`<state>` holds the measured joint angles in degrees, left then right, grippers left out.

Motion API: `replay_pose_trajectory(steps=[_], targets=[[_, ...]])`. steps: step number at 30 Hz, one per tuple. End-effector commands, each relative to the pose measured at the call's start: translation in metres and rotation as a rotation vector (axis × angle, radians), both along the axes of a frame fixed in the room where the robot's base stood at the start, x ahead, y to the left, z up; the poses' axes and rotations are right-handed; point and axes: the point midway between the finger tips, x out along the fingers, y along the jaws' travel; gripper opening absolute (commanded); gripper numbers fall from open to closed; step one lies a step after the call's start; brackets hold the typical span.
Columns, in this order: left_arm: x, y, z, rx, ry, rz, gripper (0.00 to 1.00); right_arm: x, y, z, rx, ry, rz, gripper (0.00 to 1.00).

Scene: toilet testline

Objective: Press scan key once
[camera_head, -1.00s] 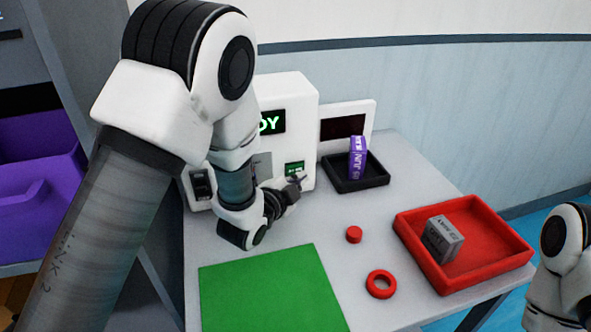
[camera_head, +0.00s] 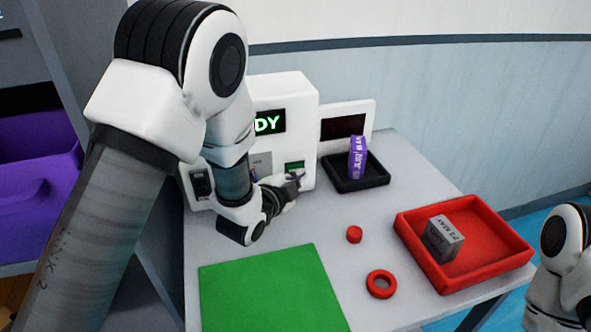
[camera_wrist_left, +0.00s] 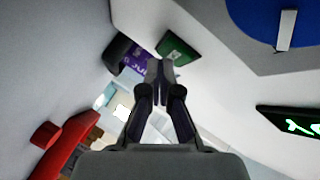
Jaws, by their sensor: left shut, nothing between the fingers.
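The scan key looks to be the green key (camera_head: 294,167) low on the front of the white machine (camera_head: 294,98); its label is not readable. It also shows in the left wrist view (camera_wrist_left: 180,47), just beyond my fingertips. My left gripper (camera_head: 299,178) is shut and empty, with its tips at the lower part of the key; I cannot tell whether they touch it. The shut fingers also show in the left wrist view (camera_wrist_left: 158,70). The display (camera_head: 268,122) shows green letters ending in "DY". My right gripper is out of view; only part of that arm shows at lower right.
A black tray (camera_head: 375,183) holds a purple box (camera_head: 357,158), right of the machine. A red tray (camera_head: 507,256) holds a grey box (camera_head: 442,239).

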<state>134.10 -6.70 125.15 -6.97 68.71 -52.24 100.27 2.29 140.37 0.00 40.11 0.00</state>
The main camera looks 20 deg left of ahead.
Motion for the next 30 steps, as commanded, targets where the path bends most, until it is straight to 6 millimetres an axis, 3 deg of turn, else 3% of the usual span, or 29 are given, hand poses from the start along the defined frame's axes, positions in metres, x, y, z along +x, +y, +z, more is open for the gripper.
replay_pose_trajectory(steps=[30], targets=[[0.0062, 0.0042, 0.0000, -0.001, 0.000, 0.002, 0.00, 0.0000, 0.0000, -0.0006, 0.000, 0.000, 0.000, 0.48]])
